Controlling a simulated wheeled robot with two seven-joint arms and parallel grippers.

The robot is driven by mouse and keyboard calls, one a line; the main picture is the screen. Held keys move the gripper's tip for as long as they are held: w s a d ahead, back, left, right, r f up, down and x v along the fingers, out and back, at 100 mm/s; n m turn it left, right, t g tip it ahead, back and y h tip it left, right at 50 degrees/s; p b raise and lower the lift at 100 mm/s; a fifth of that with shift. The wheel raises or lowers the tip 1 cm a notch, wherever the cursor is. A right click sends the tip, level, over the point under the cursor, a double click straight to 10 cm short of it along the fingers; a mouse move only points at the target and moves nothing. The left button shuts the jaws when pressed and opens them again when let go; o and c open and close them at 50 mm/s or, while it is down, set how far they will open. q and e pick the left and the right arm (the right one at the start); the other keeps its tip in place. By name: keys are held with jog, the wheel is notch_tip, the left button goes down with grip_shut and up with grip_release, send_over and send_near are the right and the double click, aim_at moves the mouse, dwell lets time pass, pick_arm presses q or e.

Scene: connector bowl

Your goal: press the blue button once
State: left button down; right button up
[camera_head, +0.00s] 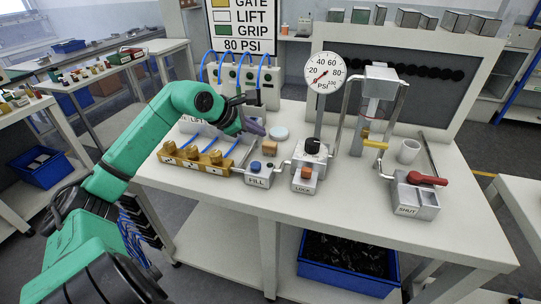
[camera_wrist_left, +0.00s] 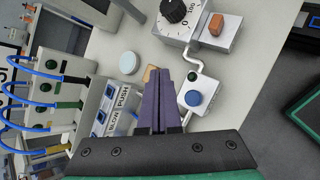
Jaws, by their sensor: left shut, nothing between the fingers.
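The blue button (camera_head: 256,166) sits on top of the small grey FILL box (camera_head: 258,180) near the table's front edge. In the left wrist view the blue button (camera_wrist_left: 193,98) lies just right of the fingers, beside a small dark green knob (camera_wrist_left: 192,75). My left gripper (camera_head: 256,128) is shut and empty, its purple fingers together. It is behind the FILL box in the head view and apart from the button. It also shows in the left wrist view (camera_wrist_left: 172,75). My right gripper is not in view.
Right of the FILL box stands the LOCK unit (camera_head: 305,178) with a black dial and orange button. Brass valves (camera_head: 196,160) with blue hoses lie left. A gauge (camera_head: 324,72), a white disc (camera_head: 279,133), a wooden block (camera_head: 269,148) and the red-handled SHUT box (camera_head: 414,198) are nearby.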

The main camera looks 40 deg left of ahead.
aim_at(252, 166)
pick_arm(q)
jog(key=shift+y, duration=0.4)
jog(key=f+b, duration=0.2)
jog(key=s+a+f+b, duration=0.1)
jog(key=f+b, duration=0.1)
jog(key=f, duration=0.1)
jog(key=s+f+b, duration=0.1)
jog(key=f+b, duration=0.1)
jog(key=shift+a+f, duration=0.2)
jog(key=shift+f, duration=0.4)
jog(key=shift+r, duration=0.1)
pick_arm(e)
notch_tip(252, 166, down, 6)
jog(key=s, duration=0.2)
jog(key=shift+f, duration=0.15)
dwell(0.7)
pick_arm(q)
jog(key=shift+f+b, duration=0.4)
jog(key=shift+b, duration=0.5)
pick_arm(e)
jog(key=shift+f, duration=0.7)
